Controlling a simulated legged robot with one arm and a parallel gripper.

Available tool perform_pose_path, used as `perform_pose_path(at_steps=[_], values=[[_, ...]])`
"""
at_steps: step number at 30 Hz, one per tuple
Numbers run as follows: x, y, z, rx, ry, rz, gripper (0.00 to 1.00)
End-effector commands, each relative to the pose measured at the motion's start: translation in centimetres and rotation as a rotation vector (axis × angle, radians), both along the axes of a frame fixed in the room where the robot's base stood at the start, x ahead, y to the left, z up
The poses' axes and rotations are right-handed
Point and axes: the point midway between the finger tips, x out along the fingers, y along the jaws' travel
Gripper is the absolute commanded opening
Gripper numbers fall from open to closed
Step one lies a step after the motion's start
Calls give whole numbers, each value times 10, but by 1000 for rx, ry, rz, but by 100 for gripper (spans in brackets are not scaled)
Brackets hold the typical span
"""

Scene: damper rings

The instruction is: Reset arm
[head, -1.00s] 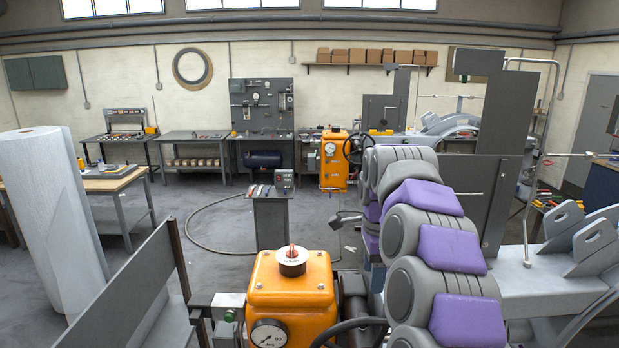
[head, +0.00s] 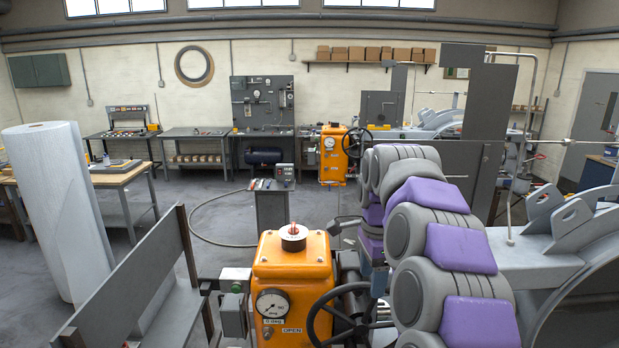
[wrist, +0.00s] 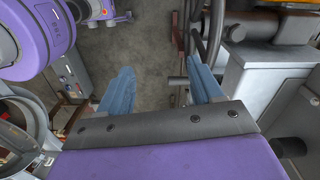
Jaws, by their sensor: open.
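My gripper (wrist: 160,88) shows in the wrist view as two blue fingers set wide apart. The fingers are open, with only grey floor between them and nothing held. In the head view my arm, grey with purple pads, is folded at the right of centre.
An orange valve box (head: 291,262) with a gauge and a black handwheel (head: 345,316) stands close by, left of my arm. A grey pedestal (head: 272,208) is behind it. A large grey ring structure (head: 575,245) is at right.

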Motion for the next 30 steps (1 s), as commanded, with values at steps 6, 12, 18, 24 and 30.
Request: perform_pose_path(at_steps=[6,12,18,24,30], values=[[-28,4,-14,9,1,140,65],[-66,9,-40,20,16,333,65],[-129,13,-81,29,29,608,65],[-199,12,-134,41,55,862,65],[-271,7,-194,57,78,1086,65]])
